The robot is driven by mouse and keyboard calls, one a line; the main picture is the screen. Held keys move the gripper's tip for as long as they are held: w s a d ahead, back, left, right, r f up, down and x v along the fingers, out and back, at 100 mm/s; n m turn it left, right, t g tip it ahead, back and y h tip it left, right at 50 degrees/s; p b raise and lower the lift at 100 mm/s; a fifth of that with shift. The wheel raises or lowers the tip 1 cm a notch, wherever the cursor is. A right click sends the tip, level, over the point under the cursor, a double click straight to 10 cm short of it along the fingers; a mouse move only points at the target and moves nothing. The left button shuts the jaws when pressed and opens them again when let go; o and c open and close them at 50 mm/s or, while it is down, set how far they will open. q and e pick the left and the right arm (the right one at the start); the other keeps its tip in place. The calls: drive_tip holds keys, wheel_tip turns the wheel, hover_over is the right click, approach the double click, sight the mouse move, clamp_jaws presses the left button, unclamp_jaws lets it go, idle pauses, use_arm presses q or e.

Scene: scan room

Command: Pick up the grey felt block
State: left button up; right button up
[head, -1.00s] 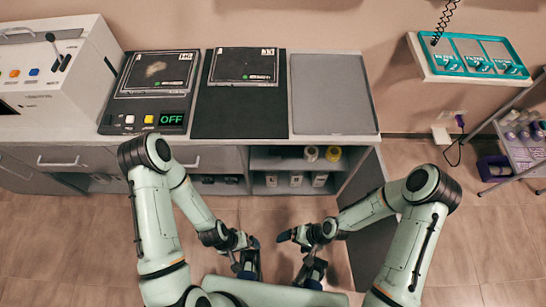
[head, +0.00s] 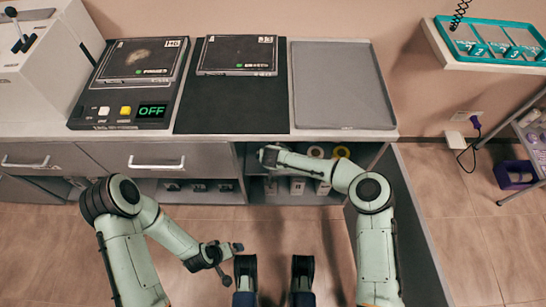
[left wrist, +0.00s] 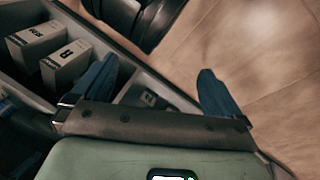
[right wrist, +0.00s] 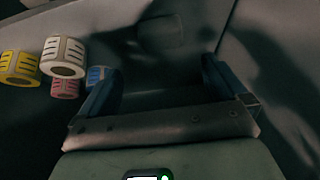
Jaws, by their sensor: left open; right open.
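I cannot pick out a grey felt block for certain in any view. My left gripper (head: 228,263) is low over the floor, in front of the cabinet. In the left wrist view it (left wrist: 157,68) is open and empty, with the shelf edge and floor beyond it.
Rolls in white (right wrist: 63,56), yellow (right wrist: 19,67), pink (right wrist: 65,88) and blue (right wrist: 97,74) lie left of my right gripper. Labelled boxes (left wrist: 67,66) stand on a shelf. The counter holds a grey tray (head: 342,85), a black mat (head: 230,112) and a device reading OFF (head: 120,115).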

drive_tip(key=b+x, duration=0.1)
drive_tip(key=x, duration=0.3)
drive_tip(key=shift+s+f, duration=0.1)
drive_tip(key=shift+f, duration=0.05)
drive_tip(key=x, duration=0.1)
drive_tip(key=b+x, duration=0.1)
drive_tip(key=shift+s+a+f, duration=0.1)
drive_tip(key=shift+a+f, duration=0.05)
drive_tip(key=shift+f, duration=0.25)
drive_tip(key=shift+b+x, duration=0.5)
drive_tip(key=shift+x, duration=0.4)
drive_tip(key=shift+w+f, duration=0.2)
drive_tip(key=shift+w, duration=0.1)
use_arm(q)
drive_tip(key=f, duration=0.1)
drive_tip(key=a+f, duration=0.1)
drive_tip(key=f, duration=0.1)
drive_tip(key=a+f, duration=0.1)
drive_tip(key=f, duration=0.1)
use_arm(e)
drive_tip(key=c, duration=1.1)
use_arm(q)
drive_tip(key=shift+y, duration=0.3)
use_arm(e)
drive_tip(key=shift+r, duration=0.1)
